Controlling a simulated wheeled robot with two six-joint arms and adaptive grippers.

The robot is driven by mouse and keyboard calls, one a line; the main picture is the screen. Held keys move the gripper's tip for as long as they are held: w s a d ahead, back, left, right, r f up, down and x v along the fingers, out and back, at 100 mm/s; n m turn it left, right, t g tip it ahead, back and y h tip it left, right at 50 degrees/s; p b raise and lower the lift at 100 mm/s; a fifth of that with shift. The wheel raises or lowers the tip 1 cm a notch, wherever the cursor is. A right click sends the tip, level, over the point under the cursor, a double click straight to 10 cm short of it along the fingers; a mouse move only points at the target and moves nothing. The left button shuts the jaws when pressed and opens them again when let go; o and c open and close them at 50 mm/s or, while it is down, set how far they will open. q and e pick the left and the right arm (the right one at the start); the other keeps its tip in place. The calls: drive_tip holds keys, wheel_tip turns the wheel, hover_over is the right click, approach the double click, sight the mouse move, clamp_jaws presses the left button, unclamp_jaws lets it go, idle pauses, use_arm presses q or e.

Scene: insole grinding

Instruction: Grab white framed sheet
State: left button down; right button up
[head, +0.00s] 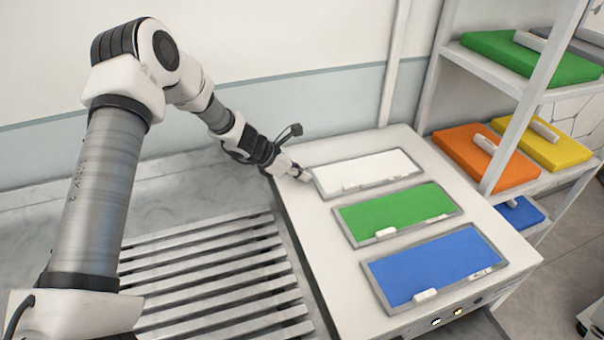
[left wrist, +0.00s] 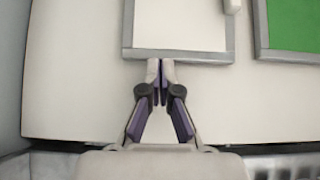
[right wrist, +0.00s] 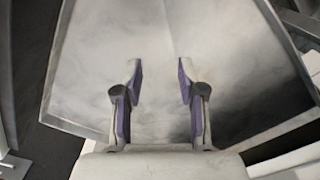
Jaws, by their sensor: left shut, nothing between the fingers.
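The white framed sheet (head: 366,170) lies at the far end of a row of three framed sheets on a white table. It has a grey frame and also shows at the top of the left wrist view (left wrist: 178,24). My left gripper (head: 304,176) is at the left short edge of its frame. In the left wrist view my left fingertips (left wrist: 160,66) are together with nothing between them, right at the frame's near edge; I cannot tell if they touch it. My right gripper (right wrist: 158,72) is open and empty above a grey metal surface, out of the head view.
A green framed sheet (head: 395,212) and a blue framed sheet (head: 436,264) lie nearer on the white table (head: 300,215). A slatted metal surface (head: 215,275) is left of it. A shelf (head: 483,68) with green, orange, yellow and blue boards stands at the right.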

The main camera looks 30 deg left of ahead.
sight(352, 167)
use_arm(q)
drive_tip(key=shift+w+d, duration=0.2)
drive_tip(key=shift+w, duration=0.05)
use_arm(e)
drive_tip(key=shift+f, duration=0.25)
use_arm(q)
drive_tip(key=w+d+b, duration=0.1)
drive_tip(key=w+d, duration=0.1)
drive_tip(key=w+d+b, duration=0.1)
drive_tip(key=w+d, duration=0.1)
drive_tip(key=shift+w+d+f, duration=0.1)
drive_tip(key=shift+w+f, duration=0.05)
drive_tip(key=shift+w, duration=0.15)
use_arm(e)
drive_tip(key=shift+f, duration=0.8)
use_arm(q)
drive_tip(key=w+d, duration=0.4)
drive_tip(key=w, duration=0.1)
drive_tip(key=shift+d, duration=0.15)
use_arm(e)
drive_tip(key=shift+r, duration=0.25)
use_arm(q)
drive_tip(key=shift+s, duration=0.1)
